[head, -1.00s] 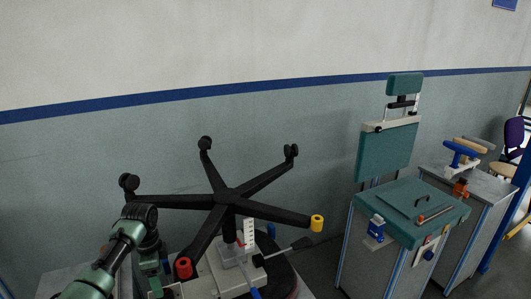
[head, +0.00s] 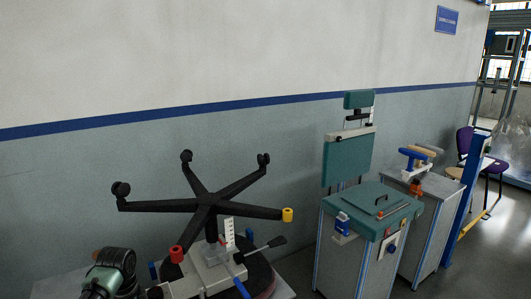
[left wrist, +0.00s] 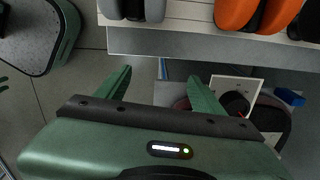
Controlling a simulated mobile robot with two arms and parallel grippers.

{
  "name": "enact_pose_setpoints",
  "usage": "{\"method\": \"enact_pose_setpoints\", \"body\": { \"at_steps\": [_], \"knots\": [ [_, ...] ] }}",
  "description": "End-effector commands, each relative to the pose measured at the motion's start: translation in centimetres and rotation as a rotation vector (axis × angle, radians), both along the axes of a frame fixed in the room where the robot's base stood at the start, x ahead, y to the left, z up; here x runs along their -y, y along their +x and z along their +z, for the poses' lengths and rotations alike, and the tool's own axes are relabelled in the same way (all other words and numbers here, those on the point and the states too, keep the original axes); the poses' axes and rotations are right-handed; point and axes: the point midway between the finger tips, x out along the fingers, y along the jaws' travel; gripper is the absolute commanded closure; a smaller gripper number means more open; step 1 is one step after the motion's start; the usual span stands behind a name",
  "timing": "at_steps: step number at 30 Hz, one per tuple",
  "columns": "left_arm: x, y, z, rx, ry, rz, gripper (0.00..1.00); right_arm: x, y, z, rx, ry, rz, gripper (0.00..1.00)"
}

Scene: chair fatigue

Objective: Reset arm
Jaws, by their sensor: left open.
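My left arm shows at the bottom left of the head view as a dark green and black link; its gripper is not visible there. In the left wrist view my left gripper (left wrist: 160,88) is open, with two green fingers apart and nothing between them. Below the fingers is a white bracket and dark round part on the floor side. An upturned black chair base (head: 208,205) with casters stands on a white fixture (head: 205,278) in the head view, to the right of my left arm. My right gripper is not in view.
A green test stand (head: 370,208) with a padded back stands to the right, beside a grey cabinet (head: 425,230) holding a blue tool. A blue post (head: 463,200) and purple chairs are farther right. The wall is behind. Orange and grey items (left wrist: 238,12) sit on a shelf in the wrist view.

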Motion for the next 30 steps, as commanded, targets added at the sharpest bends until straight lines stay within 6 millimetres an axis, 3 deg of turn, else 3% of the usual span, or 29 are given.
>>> {"method": "enact_pose_setpoints", "body": {
  "at_steps": [11,14,18,24,30],
  "knots": [
    [5.8,-5.2,-5.0,0.031,0.003,0.064,0.32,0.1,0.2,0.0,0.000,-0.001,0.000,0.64],
    [8.2,-8.0,-6.6,0.052,-0.008,0.107,0.32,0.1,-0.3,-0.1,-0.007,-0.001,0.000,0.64],
    [12.1,-13.8,-8.1,0.096,-0.043,0.226,0.32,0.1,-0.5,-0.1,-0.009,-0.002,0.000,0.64],
    [15.3,-21.9,-6.9,0.167,-0.107,0.468,0.32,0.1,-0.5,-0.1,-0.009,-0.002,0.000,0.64],
    [15.9,-26.6,-4.7,0.211,-0.145,0.649,0.32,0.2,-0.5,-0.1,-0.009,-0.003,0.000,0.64]
  ]
}}
